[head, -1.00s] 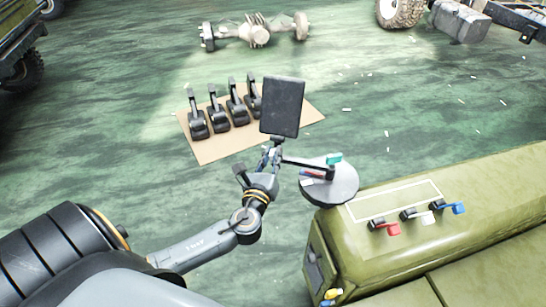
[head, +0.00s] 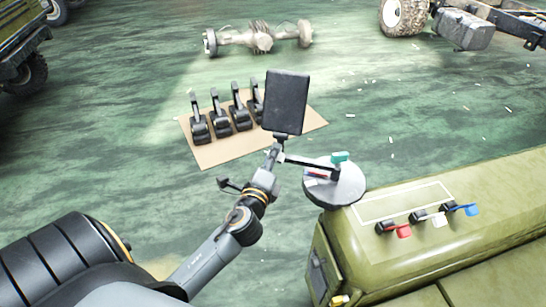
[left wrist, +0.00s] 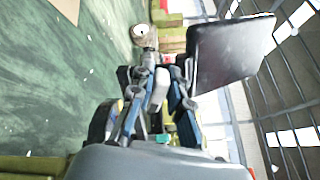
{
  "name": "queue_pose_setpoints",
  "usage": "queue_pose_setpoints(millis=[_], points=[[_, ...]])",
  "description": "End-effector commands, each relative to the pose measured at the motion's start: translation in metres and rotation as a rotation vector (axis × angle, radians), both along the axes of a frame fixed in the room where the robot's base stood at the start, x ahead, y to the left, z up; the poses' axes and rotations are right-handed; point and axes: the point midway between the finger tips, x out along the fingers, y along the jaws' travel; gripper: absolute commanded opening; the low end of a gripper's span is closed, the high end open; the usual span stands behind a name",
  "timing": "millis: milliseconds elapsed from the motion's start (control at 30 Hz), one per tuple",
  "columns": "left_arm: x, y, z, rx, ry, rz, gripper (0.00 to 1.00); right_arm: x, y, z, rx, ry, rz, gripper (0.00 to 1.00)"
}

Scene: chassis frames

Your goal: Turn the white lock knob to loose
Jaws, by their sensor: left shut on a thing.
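A dark flat screen (head: 286,102) stands on an arm over a round grey base (head: 345,190) that also bears a teal knob (head: 339,157). My left gripper (head: 272,155) is at the joint just below the screen. In the left wrist view, my left gripper (left wrist: 158,103) has its fingers closed around a pale whitish piece (left wrist: 157,88), which appears to be the white lock knob. The screen (left wrist: 228,50) is at its upper right. In the head view the fingers hide the knob, so its turn angle cannot be told. My right gripper is not in view.
Several black pedals stand on a tan board (head: 212,157) behind my gripper. An axle (head: 262,38) lies farther back. Green floor is open around them.

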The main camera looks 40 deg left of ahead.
Motion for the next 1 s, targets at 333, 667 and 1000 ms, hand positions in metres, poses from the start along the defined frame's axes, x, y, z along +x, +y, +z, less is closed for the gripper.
queue_pose_setpoints(millis=[333,667,1000], points=[[-0.0004,0.0011,-0.0039,-0.248,-0.085,0.003,0.0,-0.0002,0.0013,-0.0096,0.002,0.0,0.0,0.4],[-0.0004,0.0014,-0.0046,-0.36,-0.125,0.002,0.0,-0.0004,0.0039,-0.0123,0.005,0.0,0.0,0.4],[-0.0004,0.0011,-0.0046,-0.381,-0.132,0.0,0.0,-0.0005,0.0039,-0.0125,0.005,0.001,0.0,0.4]])
